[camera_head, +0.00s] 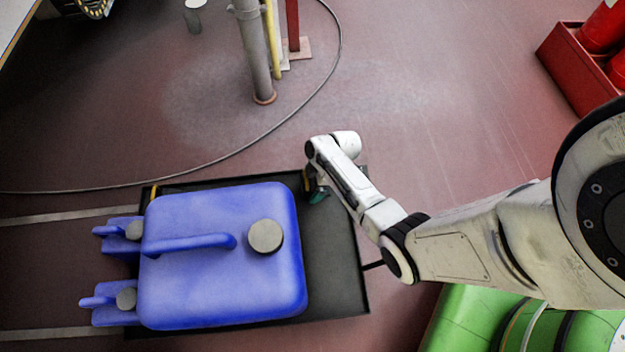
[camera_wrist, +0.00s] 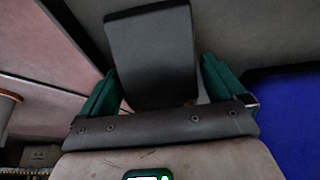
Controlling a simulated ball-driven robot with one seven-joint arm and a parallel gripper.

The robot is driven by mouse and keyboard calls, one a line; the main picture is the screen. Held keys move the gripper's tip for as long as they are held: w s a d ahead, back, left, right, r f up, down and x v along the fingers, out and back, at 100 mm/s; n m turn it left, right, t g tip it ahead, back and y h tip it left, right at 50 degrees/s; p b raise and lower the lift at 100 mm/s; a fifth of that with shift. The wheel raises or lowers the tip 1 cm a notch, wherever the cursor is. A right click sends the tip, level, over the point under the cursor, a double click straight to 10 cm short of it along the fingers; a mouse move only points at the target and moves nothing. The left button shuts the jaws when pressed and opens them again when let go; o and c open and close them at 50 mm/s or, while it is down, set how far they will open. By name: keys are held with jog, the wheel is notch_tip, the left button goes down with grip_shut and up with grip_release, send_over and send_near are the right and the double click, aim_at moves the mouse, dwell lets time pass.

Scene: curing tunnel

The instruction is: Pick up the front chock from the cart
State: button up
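The cart (camera_head: 338,268) is a low black tray with a raised rim. My gripper (camera_head: 316,192) is down at its far right corner in the head view. In the wrist view, a dark grey block that looks like the chock (camera_wrist: 152,52) stands between the two green fingers of my gripper (camera_wrist: 160,78). The left finger meets or overlaps the block's edge. A thin gap seems to show at the right finger, so I cannot tell whether they grip it. In the head view the chock is mostly hidden by my wrist.
A large blue canister (camera_head: 200,275) fills most of the cart, and its blue side is close right of my gripper in the wrist view (camera_wrist: 290,120). Smaller blue containers (camera_head: 108,312) sit at left. A grey post (camera_head: 255,55) and a cable (camera_head: 290,112) are behind. A red bin (camera_head: 570,75) stands right.

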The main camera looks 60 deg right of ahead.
jog(key=c, duration=1.1)
